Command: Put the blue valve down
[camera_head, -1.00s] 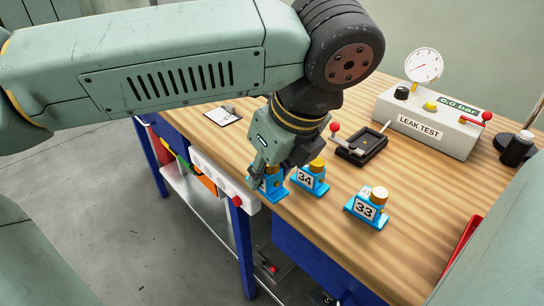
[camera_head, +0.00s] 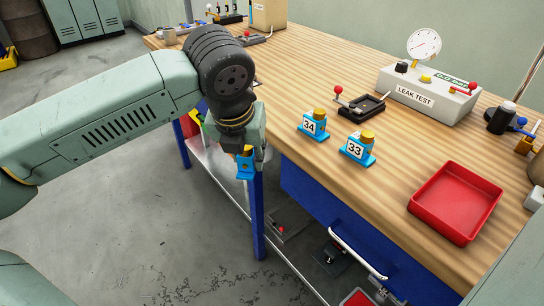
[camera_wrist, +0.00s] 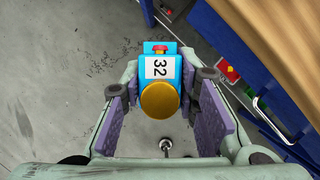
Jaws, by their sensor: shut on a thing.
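A blue valve with a gold cap and a label 32 (camera_wrist: 160,68) is between the purple pads of my gripper (camera_wrist: 163,88) in the wrist view. In the head view my gripper (camera_head: 243,150) hangs off the bench's front edge, over the floor, shut on this blue valve (camera_head: 245,168). The lower part of the valve shows below the fingers. Two similar blue valves, 34 (camera_head: 313,127) and 33 (camera_head: 357,151), stand upright on the wooden bench top (camera_head: 400,160), to the right of my gripper.
A red tray (camera_head: 455,226) lies at the bench's right front. A black fixture with a red-knobbed lever (camera_head: 362,106) stands before the leak test box (camera_head: 428,94) and its gauge (camera_head: 424,44). Bare wood lies left of valve 34.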

